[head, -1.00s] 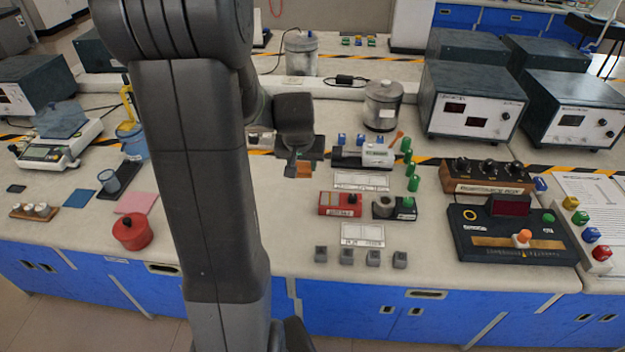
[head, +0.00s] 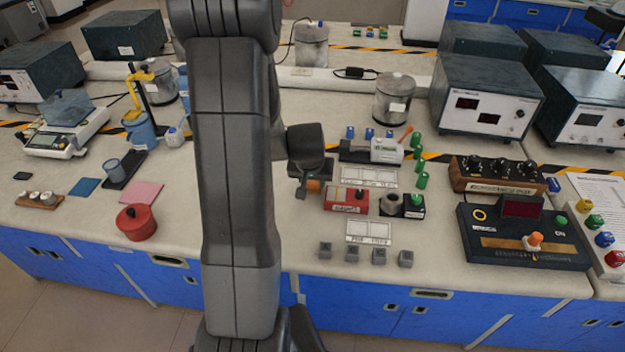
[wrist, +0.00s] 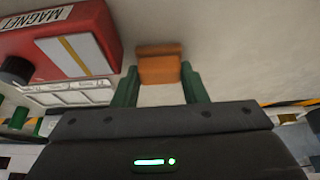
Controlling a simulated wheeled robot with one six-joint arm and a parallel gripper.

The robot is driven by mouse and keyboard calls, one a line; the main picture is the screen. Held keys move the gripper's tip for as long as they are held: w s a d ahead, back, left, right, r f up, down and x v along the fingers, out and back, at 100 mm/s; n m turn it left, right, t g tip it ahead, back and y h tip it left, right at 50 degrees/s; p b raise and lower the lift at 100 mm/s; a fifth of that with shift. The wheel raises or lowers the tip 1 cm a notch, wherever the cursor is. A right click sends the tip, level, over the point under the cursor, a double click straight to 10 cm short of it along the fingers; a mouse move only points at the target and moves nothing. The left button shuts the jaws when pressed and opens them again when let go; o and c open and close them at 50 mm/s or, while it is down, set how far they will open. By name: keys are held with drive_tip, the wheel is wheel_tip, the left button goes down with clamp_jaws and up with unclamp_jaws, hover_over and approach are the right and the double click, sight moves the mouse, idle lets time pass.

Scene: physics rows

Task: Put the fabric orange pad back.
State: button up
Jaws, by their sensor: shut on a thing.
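The orange pad (head: 313,186) is a small orange piece in my gripper (head: 306,188), left of the red magnet box (head: 346,199). In the wrist view the pad (wrist: 160,67) sits between the two green fingertips of my gripper (wrist: 162,82), which are shut on it. Pale worktop shows around it; its height above the surface is hard to tell. A blue pad (head: 83,187), a pink pad (head: 141,192) and a small dark pad (head: 21,176) lie flat on the left of the bench.
A red pot (head: 137,222) stands near the front edge at left. Several small grey blocks (head: 352,255) line the front. A dark console (head: 525,236) is at right. My arm hides part of the bench centre. The worktop between the red pot and my arm is clear.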

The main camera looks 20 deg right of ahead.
drive_tip(key=shift+f, duration=0.2)
drive_tip(key=o, duration=0.8)
drive_tip(key=shift+c, duration=0.2)
drive_tip(key=shift+r, duration=0.15)
drive_tip(key=shift+r, duration=0.6)
drive_tip(key=v, duration=1.1)
drive_tip(key=shift+p, duration=0.3)
drive_tip(key=shift+s+f, duration=0.1)
drive_tip(key=shift+f, duration=0.05)
drive_tip(key=b+x, duration=0.1)
drive_tip(key=x, duration=1.1)
drive_tip(key=shift+f, duration=0.15)
drive_tip(key=shift+r, duration=0.2)
